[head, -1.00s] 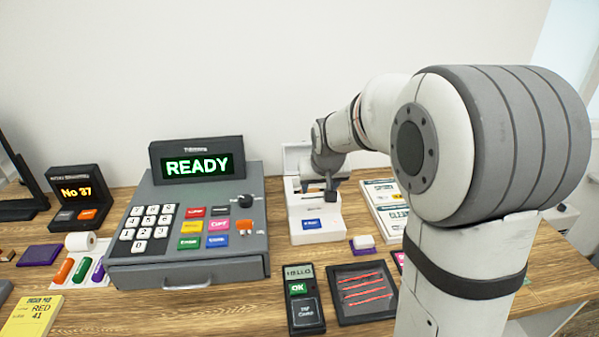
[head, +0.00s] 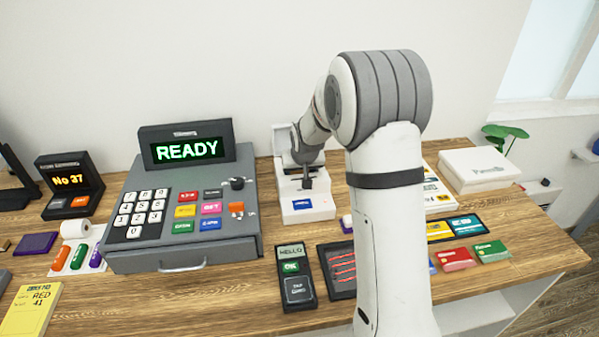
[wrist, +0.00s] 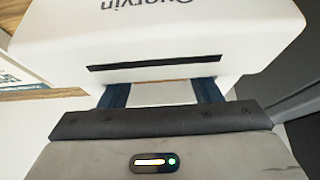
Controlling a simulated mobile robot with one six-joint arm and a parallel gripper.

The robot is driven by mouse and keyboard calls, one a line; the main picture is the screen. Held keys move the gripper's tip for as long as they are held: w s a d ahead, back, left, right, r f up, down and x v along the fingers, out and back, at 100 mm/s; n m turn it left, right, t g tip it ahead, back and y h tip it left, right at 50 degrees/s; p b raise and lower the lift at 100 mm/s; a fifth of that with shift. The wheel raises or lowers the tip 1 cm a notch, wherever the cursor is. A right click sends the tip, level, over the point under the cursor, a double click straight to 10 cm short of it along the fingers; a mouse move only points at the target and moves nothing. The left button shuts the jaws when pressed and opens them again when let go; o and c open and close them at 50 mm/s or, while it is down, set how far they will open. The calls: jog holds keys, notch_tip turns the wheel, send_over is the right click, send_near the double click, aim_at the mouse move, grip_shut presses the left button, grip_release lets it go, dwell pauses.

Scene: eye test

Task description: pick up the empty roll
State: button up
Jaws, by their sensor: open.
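My gripper (head: 307,182) is at the white printer (head: 306,206), which has its lid raised at the back of the table. In the wrist view, the two dark blue fingers of my gripper (wrist: 163,91) are apart. A white casing (wrist: 160,40) with a dark slot and upside-down lettering stands just beyond them. A pale strip shows between the fingers; I cannot tell what it is. I cannot make out an empty roll; the printer's inside is largely hidden by my gripper. A white paper roll (head: 75,229) lies at the left, beside the coloured pens.
The grey cash register (head: 190,215) stands close to the printer's left. A card terminal (head: 294,277) and a dark tray (head: 337,262) are in front. A white box (head: 487,168) and several cards are at the right.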

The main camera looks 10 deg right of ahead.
jog(key=shift+c, duration=0.6)
jog(key=c, duration=0.5)
